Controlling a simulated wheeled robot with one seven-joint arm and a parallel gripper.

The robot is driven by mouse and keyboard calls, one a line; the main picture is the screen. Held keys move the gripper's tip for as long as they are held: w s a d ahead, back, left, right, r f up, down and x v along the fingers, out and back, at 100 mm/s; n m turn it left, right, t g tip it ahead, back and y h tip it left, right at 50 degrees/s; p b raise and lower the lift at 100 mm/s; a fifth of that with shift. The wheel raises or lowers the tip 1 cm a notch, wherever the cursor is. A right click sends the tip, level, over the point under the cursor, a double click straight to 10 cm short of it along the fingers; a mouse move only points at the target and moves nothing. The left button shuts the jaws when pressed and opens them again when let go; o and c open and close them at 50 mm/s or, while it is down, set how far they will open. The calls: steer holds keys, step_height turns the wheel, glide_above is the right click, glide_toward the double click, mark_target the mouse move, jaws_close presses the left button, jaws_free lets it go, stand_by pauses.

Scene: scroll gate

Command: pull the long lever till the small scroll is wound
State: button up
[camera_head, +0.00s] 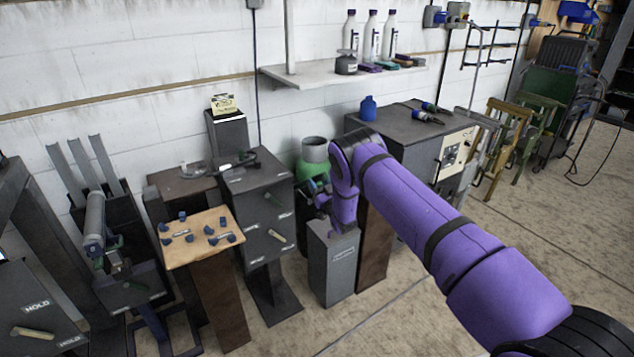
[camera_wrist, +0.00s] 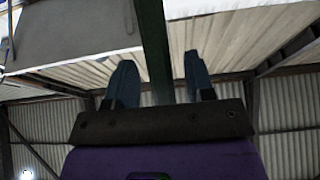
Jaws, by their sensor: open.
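My gripper (camera_head: 321,204) is at the top of a grey pedestal (camera_head: 332,265), small and partly hidden by my purple arm. In the wrist view my gripper (camera_wrist: 160,80) is open, its two blue-grey fingers apart. A dark green bar (camera_wrist: 155,45), possibly the long lever, runs down between them in the picture. I cannot tell whether it touches a finger. In the head view I cannot make out the lever at my gripper. A grey roll (camera_head: 95,215), possibly the small scroll, stands tilted on a dark stand at the left. How far it is wound cannot be seen.
A green machine with a grey top (camera_head: 315,150) stands right behind my gripper. A dark cabinet (camera_head: 258,215) and a wooden board (camera_head: 200,243) with several blue pieces stand to its left. A grey workbench (camera_head: 410,130) stands behind my arm. The floor in front is open.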

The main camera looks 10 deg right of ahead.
steer(key=shift+w+a+r, duration=0.15)
steer(key=shift+w+r, duration=0.05)
steer(key=shift+w, duration=0.2)
